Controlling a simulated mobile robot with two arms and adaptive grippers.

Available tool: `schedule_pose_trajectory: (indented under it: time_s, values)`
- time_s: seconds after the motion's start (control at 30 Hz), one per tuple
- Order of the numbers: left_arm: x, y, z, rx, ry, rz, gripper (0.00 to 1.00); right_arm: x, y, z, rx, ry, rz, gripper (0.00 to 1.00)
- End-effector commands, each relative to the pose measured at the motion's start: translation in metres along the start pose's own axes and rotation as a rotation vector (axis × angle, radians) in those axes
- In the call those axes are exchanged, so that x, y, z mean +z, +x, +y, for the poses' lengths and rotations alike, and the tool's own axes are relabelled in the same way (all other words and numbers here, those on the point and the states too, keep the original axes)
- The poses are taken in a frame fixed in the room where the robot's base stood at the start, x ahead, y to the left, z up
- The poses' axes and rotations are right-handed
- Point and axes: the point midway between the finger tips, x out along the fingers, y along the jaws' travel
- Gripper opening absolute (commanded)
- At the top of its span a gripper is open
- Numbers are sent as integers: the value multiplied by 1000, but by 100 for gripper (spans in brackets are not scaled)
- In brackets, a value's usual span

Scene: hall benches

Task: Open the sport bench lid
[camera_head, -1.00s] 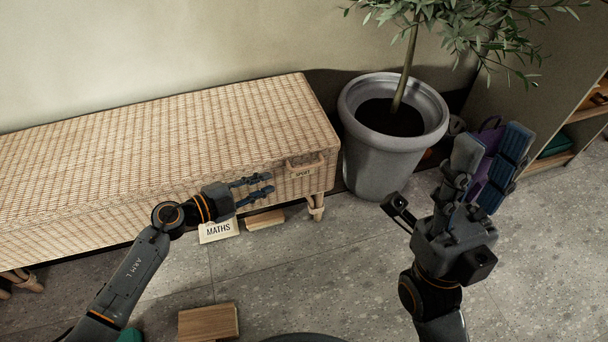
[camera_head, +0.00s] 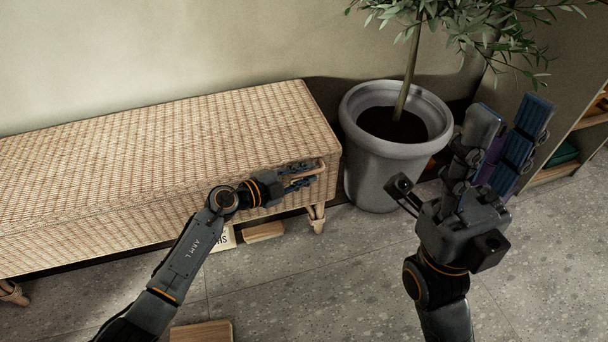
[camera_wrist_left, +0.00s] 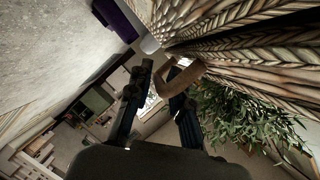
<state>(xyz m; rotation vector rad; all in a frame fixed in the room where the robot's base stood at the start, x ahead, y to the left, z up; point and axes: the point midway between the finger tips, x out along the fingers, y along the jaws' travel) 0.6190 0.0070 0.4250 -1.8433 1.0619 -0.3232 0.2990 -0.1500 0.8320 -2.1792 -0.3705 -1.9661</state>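The woven bench has its lid (camera_head: 200,140) down and closed. A light wooden handle (camera_head: 320,168) sits on the front at the right end, partly hidden by my left gripper (camera_head: 304,174). That gripper is open, its fingers at the handle. My right gripper (camera_head: 505,125) is open and empty, in front of the plant pot's right side.
A grey pot (camera_head: 377,165) with a small tree stands just right of the bench. A shelf (camera_head: 560,168) is at the far right. A card (camera_head: 225,238) and wooden blocks (camera_head: 263,232) lie on the floor before the bench. Floor between my arms is mostly clear.

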Motion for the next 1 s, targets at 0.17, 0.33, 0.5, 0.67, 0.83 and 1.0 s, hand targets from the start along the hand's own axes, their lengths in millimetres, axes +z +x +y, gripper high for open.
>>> schedule_pose_trajectory:
  time_s: [0.17,0.33,0.5,0.67,0.83,1.0]
  values:
    - [0,0,0,0,0,0,4,0,0,0,0,0,0,40]
    - [0,0,0,0,0,0,0,0,0,0,0,0,0,40]
    - [0,-1,0,1,-1,0,0,0,0,0,0,0,1,40]
    - [-1,-2,-2,3,-4,0,0,-2,3,0,1,1,5,40]
    - [-3,-4,-7,7,-14,-1,0,-3,4,1,10,3,-10,40]
    - [-6,-8,-16,13,-32,-1,0,-4,-7,1,25,8,-68,40]
